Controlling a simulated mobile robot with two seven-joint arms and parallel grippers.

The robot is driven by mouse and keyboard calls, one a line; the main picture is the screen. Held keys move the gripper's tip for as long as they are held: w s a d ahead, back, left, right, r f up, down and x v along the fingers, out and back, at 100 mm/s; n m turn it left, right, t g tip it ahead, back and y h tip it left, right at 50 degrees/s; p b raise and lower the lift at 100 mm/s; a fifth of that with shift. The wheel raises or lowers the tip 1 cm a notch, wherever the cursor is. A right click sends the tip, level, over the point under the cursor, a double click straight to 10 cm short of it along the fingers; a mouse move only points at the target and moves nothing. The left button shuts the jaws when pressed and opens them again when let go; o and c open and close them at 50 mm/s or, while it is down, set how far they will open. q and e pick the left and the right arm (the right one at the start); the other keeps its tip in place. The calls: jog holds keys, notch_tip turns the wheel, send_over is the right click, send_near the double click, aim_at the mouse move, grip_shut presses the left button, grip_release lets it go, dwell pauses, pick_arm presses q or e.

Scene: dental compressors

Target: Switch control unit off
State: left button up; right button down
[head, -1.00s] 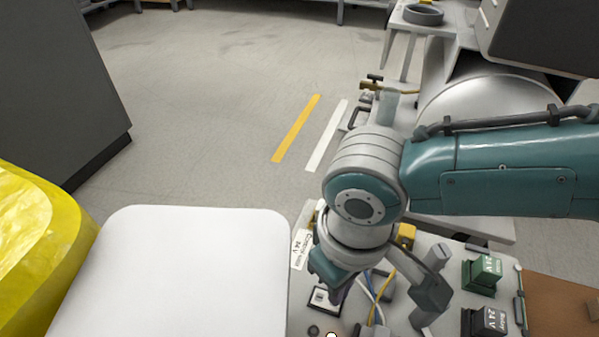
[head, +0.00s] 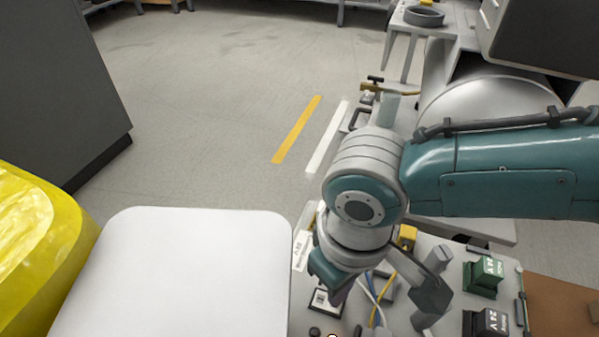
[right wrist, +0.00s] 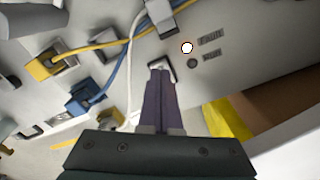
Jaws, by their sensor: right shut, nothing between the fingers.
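The control unit (head: 302,312) is a light grey panel at the bottom of the head view, with a small switch (head: 322,303) in a pale square frame. My right gripper (head: 338,296) is over that switch. In the right wrist view, the closed fingers of my right gripper (right wrist: 161,72) point at the switch frame (right wrist: 163,66) and hide most of it; I cannot tell whether they touch it. A lit white round lamp (right wrist: 187,47) is beside the fingertips, and shows at the bottom edge of the head view (head: 332,335). My left gripper is not in view.
Yellow, blue and white cables (right wrist: 110,72) run across the panel near the fingers. Green (head: 484,274) and black (head: 490,322) 24 V blocks stand at right. A white flat surface (head: 180,270) lies left of the panel, with a yellow object (head: 40,250) beyond.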

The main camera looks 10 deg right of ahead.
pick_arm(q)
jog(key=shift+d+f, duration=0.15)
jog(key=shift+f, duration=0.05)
pick_arm(e)
jog(key=shift+f, duration=0.25)
dwell(0.4)
pick_arm(q)
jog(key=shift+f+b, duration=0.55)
jog(key=shift+b, duration=0.2)
pick_arm(e)
jog(key=shift+f, duration=0.7)
notch_tip(320, 180, up, 7)
jog(key=p, duration=0.8)
jog(key=shift+r, duration=0.15)
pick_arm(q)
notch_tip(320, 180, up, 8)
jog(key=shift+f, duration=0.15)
